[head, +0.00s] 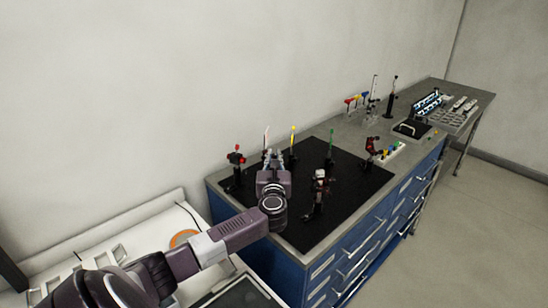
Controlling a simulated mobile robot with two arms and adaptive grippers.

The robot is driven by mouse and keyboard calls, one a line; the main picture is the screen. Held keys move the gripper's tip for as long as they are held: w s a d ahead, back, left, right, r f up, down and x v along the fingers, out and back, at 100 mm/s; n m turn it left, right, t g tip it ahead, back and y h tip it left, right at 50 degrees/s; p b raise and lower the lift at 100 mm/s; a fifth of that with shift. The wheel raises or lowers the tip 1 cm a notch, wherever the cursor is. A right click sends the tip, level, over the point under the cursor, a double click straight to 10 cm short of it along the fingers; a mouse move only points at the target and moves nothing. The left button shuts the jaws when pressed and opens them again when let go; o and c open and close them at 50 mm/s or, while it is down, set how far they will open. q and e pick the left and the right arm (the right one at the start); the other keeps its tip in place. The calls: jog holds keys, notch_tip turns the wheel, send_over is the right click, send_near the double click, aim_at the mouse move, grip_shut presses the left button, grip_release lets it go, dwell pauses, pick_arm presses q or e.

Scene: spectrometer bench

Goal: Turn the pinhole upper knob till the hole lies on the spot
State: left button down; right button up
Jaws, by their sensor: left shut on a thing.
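My left gripper (269,158) reaches over the black breadboard (350,180) with its fingers pointing away from me. It is shut on a small part among the mounts, and the hand hides most of that part. I cannot tell from this view which knob it is. The pinhole, its hole and the light spot cannot be made out at this size. My right gripper is not in view.
A red-knobbed mount (236,158) stands left of the gripper, and another mount (319,186) stands close on its right. A yellow-tipped post (293,138) and a green-tipped post (331,143) stand behind. A red-and-black mount (371,148) stands at the board's right edge.

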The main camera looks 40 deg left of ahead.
pick_arm(q)
jog(key=shift+m+t+h+p, duration=0.65)
jog(key=shift+m+t+h, duration=0.05)
jog(key=shift+m+h, duration=0.1)
jog(key=shift+s+a+m+t+h+p, duration=0.1)
jog(key=shift+m+t+h+p, duration=0.25)
jog(key=shift+m+t+h, duration=0.55)
jog(key=m+h, duration=0.1)
jog(key=h, duration=0.2)
jog(key=shift+f+t, duration=0.1)
jog(key=shift+t, duration=0.2)
jog(key=m+h+b, duration=0.1)
jog(key=m+h, duration=0.1)
jog(key=shift+f+t+h, duration=0.15)
jog(key=shift+t+h, duration=0.15)
jog(key=shift+h, duration=0.1)
jog(key=m+g+h+b, duration=0.1)
jog(key=m+h+b, duration=0.2)
jog(key=h+b, duration=0.2)
jog(key=m+h+b, duration=0.4)
jog(key=h+b, duration=0.2)
jog(key=b, duration=0.2)
jog(key=shift+g, duration=0.4)
jog(key=shift+r+m+g+h+b, duration=0.15)
jog(key=shift+m+g+h+b, duration=0.4)
jog(key=shift+b, duration=0.6)
jog(key=shift+r+m+g+h+b, duration=0.15)
jog(key=shift+m+g+h+b, duration=0.1)
jog(key=shift+m+h+b, duration=0.7)
jog(key=shift+n, duration=0.3)
